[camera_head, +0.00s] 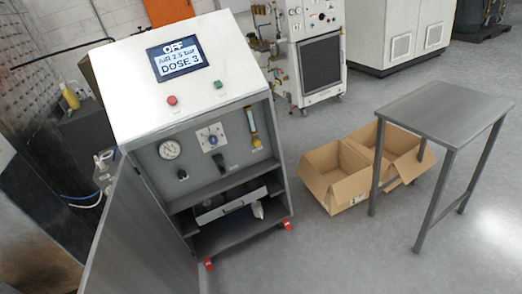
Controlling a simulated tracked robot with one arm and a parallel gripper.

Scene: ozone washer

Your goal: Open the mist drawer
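A white and grey cabinet (190,80) stands left of centre, with a tilted screen (178,60) reading "OFF", "AIR 2.5 bar" and "DOSE 3". Its front is open, and a grey door panel (128,235) hangs out at the lower left. Below the gauge panel, a light grey drawer front (232,206) with a dark bar handle sits in the lower bay. It looks like the mist drawer, but no label is readable. It appears to be inside the bay; I cannot tell if it is fully shut. My gripper is not in view.
A grey metal table (445,115) stands at the right, beside open cardboard boxes (338,175). A white machine (315,60) stands behind. Red casters (287,225) are under the cabinet.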

